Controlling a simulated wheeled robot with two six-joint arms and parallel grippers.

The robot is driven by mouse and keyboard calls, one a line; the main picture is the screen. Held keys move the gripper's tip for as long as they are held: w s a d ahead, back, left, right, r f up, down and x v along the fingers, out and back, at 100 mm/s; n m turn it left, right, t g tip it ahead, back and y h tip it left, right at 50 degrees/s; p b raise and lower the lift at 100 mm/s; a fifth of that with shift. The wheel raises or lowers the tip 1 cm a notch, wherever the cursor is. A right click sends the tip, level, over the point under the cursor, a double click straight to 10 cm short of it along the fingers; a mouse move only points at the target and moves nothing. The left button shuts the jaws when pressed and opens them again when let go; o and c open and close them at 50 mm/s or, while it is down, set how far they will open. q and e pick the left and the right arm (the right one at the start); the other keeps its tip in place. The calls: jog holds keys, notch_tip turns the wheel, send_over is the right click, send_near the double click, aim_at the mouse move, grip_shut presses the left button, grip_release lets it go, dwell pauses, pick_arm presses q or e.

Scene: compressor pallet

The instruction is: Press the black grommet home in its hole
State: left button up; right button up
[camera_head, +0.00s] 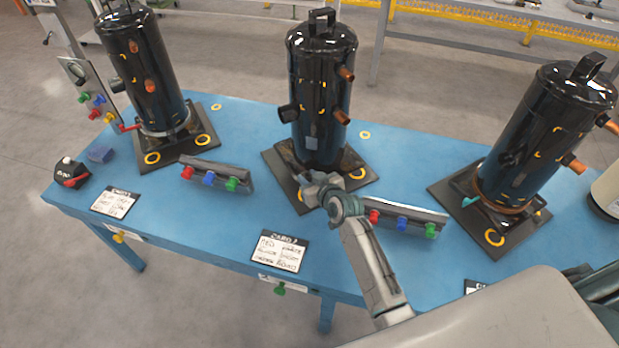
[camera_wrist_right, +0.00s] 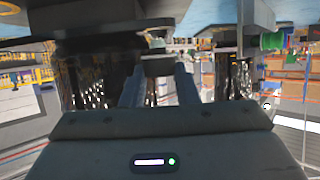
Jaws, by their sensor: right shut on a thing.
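My right gripper (camera_head: 297,180) reaches in from the lower right to the front left part of the middle compressor's dark base plate (camera_head: 279,160). The tall black compressor (camera_head: 322,85) stands upright on that plate. In the right wrist view, the two fingers (camera_wrist_right: 160,75) are shut on a small piece between their tips. It seems to be the black grommet (camera_wrist_right: 158,67), but its outline is unclear. The hole is hidden, so I cannot tell how the grommet sits. Yellow rings show on the plate's corners. My left gripper is not in view.
Black compressors stand at left (camera_head: 143,70) and right (camera_head: 545,140) on the blue table (camera_head: 215,235). Racks with red, blue and green knobs lie at left (camera_head: 213,174) and right (camera_head: 405,215), the latter close beside my right arm. A written card (camera_head: 279,251) lies at the front edge.

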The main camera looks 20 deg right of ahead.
jog(key=shift+f+b, duration=1)
jog(key=shift+f, duration=0.35)
dwell(0.4)
jog(key=o, duration=1)
jog(key=shift+s, duration=0.1)
jog(key=b+v, duration=0.1)
jog(key=v, duration=0.9)
jog(key=shift+s+r, duration=0.2)
jog(key=shift+s, duration=0.1)
